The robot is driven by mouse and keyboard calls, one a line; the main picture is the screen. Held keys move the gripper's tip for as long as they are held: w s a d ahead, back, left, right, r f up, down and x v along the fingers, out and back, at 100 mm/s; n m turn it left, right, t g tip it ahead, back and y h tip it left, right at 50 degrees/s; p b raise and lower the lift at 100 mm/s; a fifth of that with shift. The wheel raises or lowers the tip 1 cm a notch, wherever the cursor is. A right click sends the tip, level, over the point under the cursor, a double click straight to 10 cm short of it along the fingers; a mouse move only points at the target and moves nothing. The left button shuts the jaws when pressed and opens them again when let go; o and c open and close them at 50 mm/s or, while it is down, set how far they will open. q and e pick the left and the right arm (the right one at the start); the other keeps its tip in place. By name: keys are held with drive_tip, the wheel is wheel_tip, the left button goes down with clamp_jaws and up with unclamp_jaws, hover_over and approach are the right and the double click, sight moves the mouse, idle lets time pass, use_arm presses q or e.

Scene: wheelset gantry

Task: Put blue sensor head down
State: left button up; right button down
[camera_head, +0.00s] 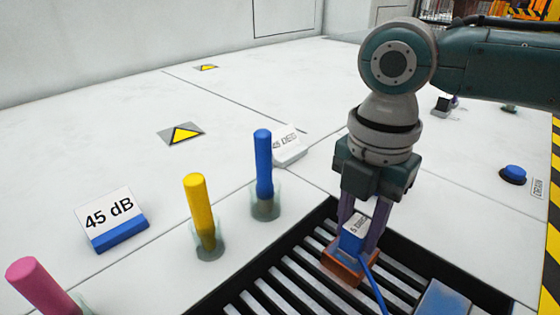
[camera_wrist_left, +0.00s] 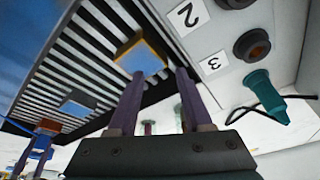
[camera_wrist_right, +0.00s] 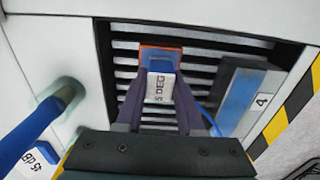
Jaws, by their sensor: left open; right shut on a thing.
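The blue sensor head (camera_head: 352,238) has a white label ending in "5 DEG", an orange-brown base and a blue cable. My right gripper (camera_head: 358,232) points down over the black slatted grate (camera_head: 222,296) and is shut on the sensor head. The right wrist view shows the head (camera_wrist_right: 161,85) between the fingers, with the orange base (camera_wrist_right: 158,55) beyond it, over the slats. I cannot tell whether the base touches the slats. My left gripper (camera_wrist_left: 155,85) is open and empty in the left wrist view. It is out of the head view.
Blue (camera_head: 263,165), yellow (camera_head: 200,210) and pink (camera_head: 38,285) pegs stand left of the grate. A "45 dB" block (camera_head: 111,220) and a white labelled block (camera_head: 288,148) lie on the white surface. A blue-topped block (camera_head: 440,300) is at the grate's right. A blue button (camera_head: 513,174) is farther right.

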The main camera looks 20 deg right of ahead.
drive_tip(key=shift+r, duration=0.1)
use_arm(q)
drive_tip(key=shift+a, duration=0.1)
use_arm(e)
drive_tip(key=c, duration=0.5)
unclamp_jaws()
